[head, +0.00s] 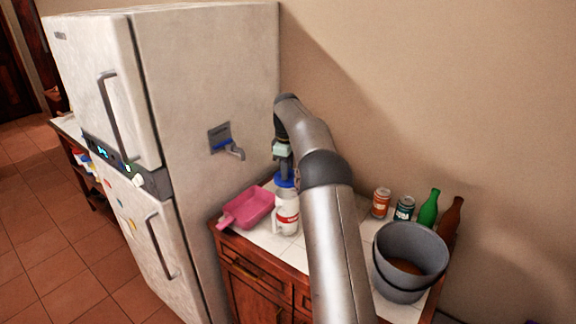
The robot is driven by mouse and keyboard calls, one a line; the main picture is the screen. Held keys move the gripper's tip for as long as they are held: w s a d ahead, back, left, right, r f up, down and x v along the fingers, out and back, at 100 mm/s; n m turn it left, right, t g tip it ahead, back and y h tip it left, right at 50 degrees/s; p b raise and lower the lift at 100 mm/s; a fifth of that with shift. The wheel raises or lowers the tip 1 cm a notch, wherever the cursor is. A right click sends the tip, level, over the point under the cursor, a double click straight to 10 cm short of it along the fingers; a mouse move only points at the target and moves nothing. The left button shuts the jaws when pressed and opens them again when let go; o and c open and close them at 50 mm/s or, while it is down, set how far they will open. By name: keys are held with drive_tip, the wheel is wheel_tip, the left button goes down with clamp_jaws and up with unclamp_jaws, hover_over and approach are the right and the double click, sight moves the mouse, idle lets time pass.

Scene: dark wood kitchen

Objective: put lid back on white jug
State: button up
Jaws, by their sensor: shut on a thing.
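The white jug (287,220), with a red marking and a handle on its left, stands upright on the counter. A blue lid (285,182) is right at the jug's top, in line with its mouth. My gripper (284,171) points down from above, shut on the lid. The fingers are small and partly hidden by my arm. I cannot tell whether the lid is seated on the rim or just above it.
A pink dustpan-like tray (248,207) lies close left of the jug. To the right are an orange can (381,203), a dark can (404,209), a green bottle (429,211), a brown bottle (450,218) and a grey bucket (410,245). A fridge (215,90) with a wall-like side and tap (228,146) stands left.

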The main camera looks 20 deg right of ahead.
drive_tip(key=shift+f+b, duration=0.6)
drive_tip(key=shift+f, duration=1.7)
drive_tip(key=shift+p, duration=0.55)
drive_tip(key=shift+f, duration=0.15)
idle(0.8)
drive_tip(key=o, duration=1.5)
drive_tip(key=shift+r, duration=3.5)
